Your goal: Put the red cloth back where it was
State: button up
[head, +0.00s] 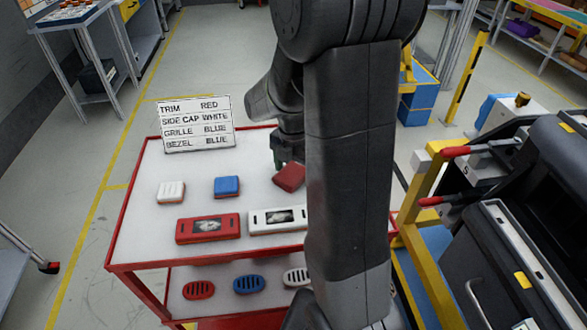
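A small red piece (290,177) is at the right part of the cart's white top, just below my gripper (284,161). It looks tilted and is the only thing near my gripper that may be the red cloth; at this size I cannot tell whether it is cloth or a hard part. The fingertips are at its upper edge, partly hidden by my arm. I cannot tell whether they hold it, or whether it rests on the top or hangs just above.
The red-framed cart (125,235) also holds a white piece (171,192), a blue piece (227,186), a red trim (208,228), a white trim (275,219) and a sign (196,124). Slotted grilles (249,284) lie on its lower shelf. A dashboard module (530,235) stands right.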

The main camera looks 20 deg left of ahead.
aim_at(293, 173)
notch_tip(293, 173, up, 12)
jog(key=shift+r+p, duration=0.2)
jog(key=shift+p, duration=0.25)
dwell(0.4)
notch_tip(293, 173, down, 12)
jog(key=shift+b, duration=0.35)
jog(key=shift+r, duration=1.8)
jog(key=shift+f, duration=0.15)
